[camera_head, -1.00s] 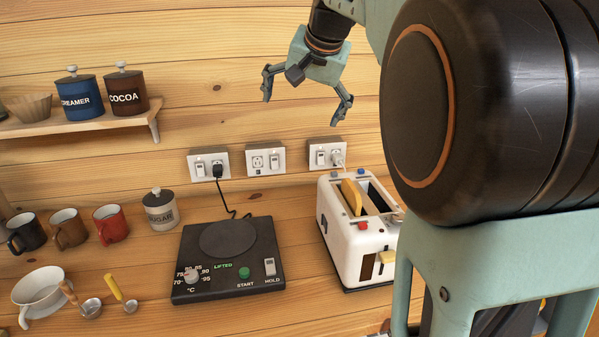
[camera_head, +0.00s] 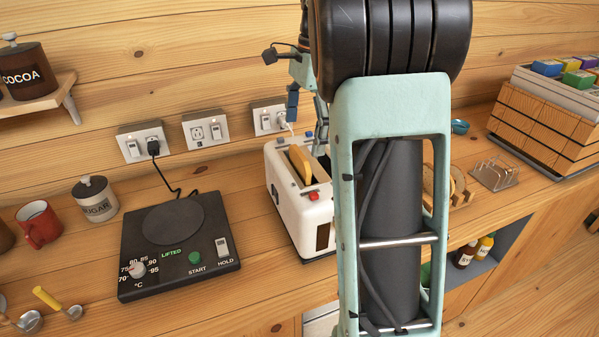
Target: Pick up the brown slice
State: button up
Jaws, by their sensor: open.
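A golden-brown slice (camera_head: 300,162) stands upright in the left slot of the white toaster (camera_head: 296,211), its top sticking out. More bread (camera_head: 459,186), tan with a darker crust, shows on the counter behind my arm, partly hidden by it. I cannot tell for sure which is the brown slice. My gripper (camera_head: 308,108) is open and empty, fingers pointing down, just above the back of the toaster. My arm hides part of the gripper and the toaster's right side.
A black hot plate (camera_head: 190,265) sits left of the toaster, with a sugar jar (camera_head: 96,203) and red mug (camera_head: 38,226) beyond. A wire toast rack (camera_head: 494,173) and a wooden crate (camera_head: 540,122) stand at right. Wall outlets (camera_head: 205,130) are behind.

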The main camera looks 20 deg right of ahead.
aim_at(299, 152)
jog(key=f, duration=0.5)
jog(key=shift+w+a+f, duration=0.3)
jog(key=shift+w+f, duration=0.05)
jog(key=c, duration=1)
jog(key=shift+r, duration=0.15)
